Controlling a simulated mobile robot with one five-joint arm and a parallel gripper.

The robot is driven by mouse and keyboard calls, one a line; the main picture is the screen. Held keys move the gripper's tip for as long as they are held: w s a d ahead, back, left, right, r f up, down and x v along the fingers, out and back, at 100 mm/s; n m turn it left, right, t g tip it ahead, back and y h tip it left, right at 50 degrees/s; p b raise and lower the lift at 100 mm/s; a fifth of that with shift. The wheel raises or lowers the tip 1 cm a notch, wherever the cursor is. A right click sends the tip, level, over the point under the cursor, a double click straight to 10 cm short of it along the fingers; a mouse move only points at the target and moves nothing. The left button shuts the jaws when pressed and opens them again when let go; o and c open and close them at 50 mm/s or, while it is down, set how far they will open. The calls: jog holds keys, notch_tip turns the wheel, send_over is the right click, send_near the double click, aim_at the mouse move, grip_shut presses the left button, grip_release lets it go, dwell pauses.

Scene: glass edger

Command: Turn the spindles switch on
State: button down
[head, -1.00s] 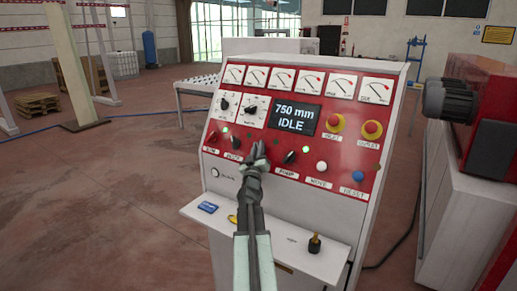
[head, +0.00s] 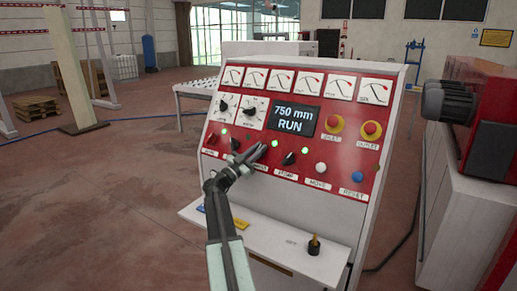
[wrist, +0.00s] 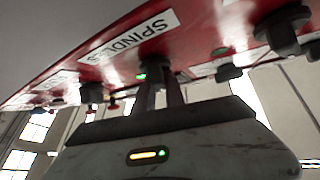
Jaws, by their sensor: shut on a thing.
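The spindles switch (wrist: 157,46) is a dark rotary knob on the red panel, beside the white SPINDLES label (wrist: 143,33) in the wrist view. My gripper (head: 261,149) is at this switch in the head view and covers most of it. In the wrist view its two dark fingers (wrist: 160,93) reach up to the knob and are shut on it. A small lamp (head: 275,143) just above my fingertips is lit green. The display (head: 294,120) reads "750 mm RUN". The knob's exact angle is hidden by the fingers.
The black pump knob (head: 289,158) is close on the right, and a dark knob (head: 235,143) is on the left. A shelf (head: 285,251) juts out below the panel. Open floor lies to the left.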

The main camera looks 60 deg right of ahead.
jog(key=shift+s+f+m+g+y+p, duration=0.1)
jog(key=shift+m+g+y+p, duration=0.4)
jog(key=shift+m+g+y, duration=0.85)
jog(key=shift+m+g+h, duration=0.25)
jog(key=shift+m+g, duration=0.1)
jog(key=shift+m, duration=0.5)
jog(key=c, duration=1.4)
grip_release()
jog(key=shift+f, duration=0.1)
jog(key=b+v, duration=0.2)
jog(key=v, duration=0.5)
jog(key=shift+w+a+b, duration=0.2)
jog(key=shift+a+b, duration=0.1)
jog(key=shift+f, duration=0.1)
